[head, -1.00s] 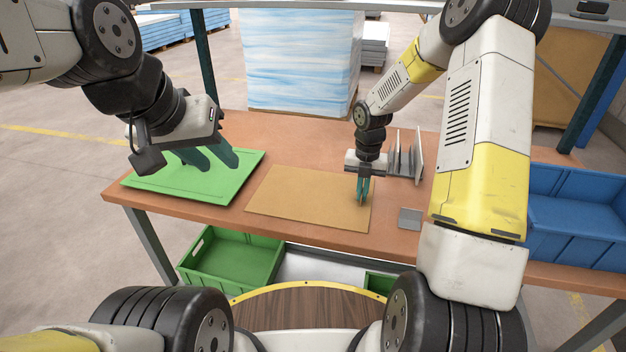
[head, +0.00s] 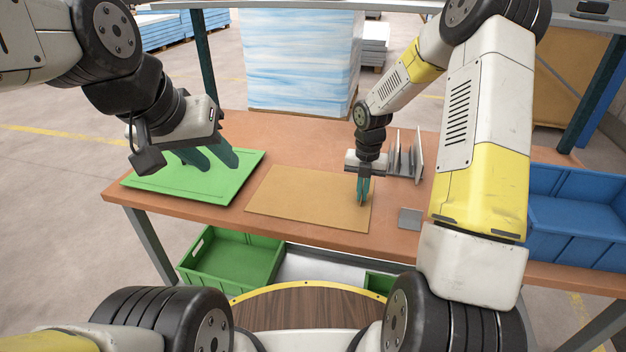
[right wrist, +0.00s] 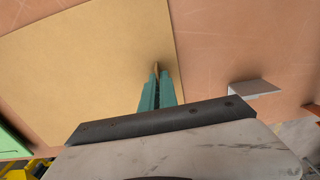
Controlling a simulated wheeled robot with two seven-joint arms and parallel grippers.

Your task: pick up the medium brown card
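A flat tan-brown card (head: 310,200) lies on the orange-brown table, right of a green mat. In the right wrist view the card (right wrist: 85,65) fills the left and middle. My right gripper (head: 362,203) points down over the card's right edge. Its teal fingers are close together, and the right wrist view shows a small darker brown sliver between the fingertips (right wrist: 157,72). I cannot tell whether that sliver is part of the card or whether the fingers grip it. My left gripper (head: 218,162) is above the green mat, its two fingers apart and empty.
The green mat (head: 150,184) lies on the table's left. Thin upright plates (head: 404,160) stand behind my right gripper, and a small grey plate (head: 410,218) lies to its right. Blue bins (head: 575,220) are at the right. A green crate (head: 228,262) sits below the table edge.

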